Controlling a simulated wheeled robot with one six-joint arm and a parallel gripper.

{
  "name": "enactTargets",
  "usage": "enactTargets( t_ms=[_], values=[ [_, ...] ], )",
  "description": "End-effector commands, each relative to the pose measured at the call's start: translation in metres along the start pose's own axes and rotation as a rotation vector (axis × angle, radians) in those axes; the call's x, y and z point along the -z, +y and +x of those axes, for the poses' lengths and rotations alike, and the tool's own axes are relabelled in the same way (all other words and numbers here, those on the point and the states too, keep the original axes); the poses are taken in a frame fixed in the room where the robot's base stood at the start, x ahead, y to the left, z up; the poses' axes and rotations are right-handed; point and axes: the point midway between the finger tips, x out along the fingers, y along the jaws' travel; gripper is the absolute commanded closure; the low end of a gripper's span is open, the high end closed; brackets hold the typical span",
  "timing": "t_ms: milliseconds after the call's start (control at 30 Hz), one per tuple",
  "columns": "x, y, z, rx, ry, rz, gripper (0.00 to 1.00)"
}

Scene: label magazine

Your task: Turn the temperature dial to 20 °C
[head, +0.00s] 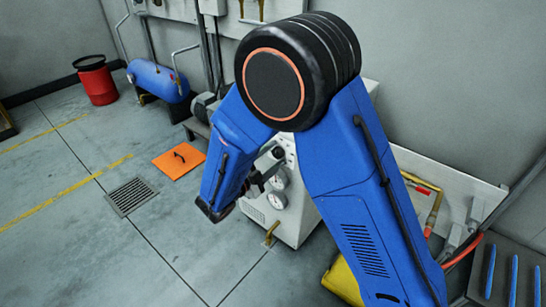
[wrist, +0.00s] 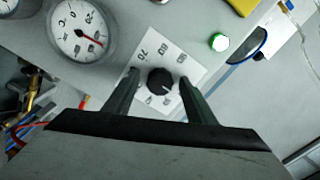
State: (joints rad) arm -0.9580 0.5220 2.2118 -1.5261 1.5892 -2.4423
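The temperature dial is a round black knob (wrist: 160,81) on a white square scale plate (wrist: 187,47) with printed numbers; 70 and 60 are roughly legible along its upper part. A small light mark shows on the knob's lower right; I cannot tell the exact setting. My gripper (wrist: 158,76) is open, one finger on each side of the knob, with gaps showing on both sides in the wrist view. In the head view my gripper (head: 268,176) is at the white cabinet's (head: 297,226) front, and the dial cannot be made out there.
A round gauge with a red needle (wrist: 80,32) is left of the dial, and a green lamp (wrist: 219,42) is right of it. An orange floor plate (head: 180,161), a drain grate (head: 131,196) and a brass tap (head: 271,234) are near the cabinet. Floor at left is mostly clear.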

Motion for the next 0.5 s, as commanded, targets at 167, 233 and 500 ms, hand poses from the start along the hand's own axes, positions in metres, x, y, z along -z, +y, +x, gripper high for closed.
enactTargets(
  t_ms=[167, 233, 500],
  values=[
    [0.000, 0.000, -0.001, 0.000, 0.001, 0.001, 0.49],
    [0.000, 0.000, -0.004, 0.000, 0.000, 0.001, 0.49],
    [-0.001, -0.001, -0.042, 0.002, -0.002, 0.001, 0.49]
  ],
)
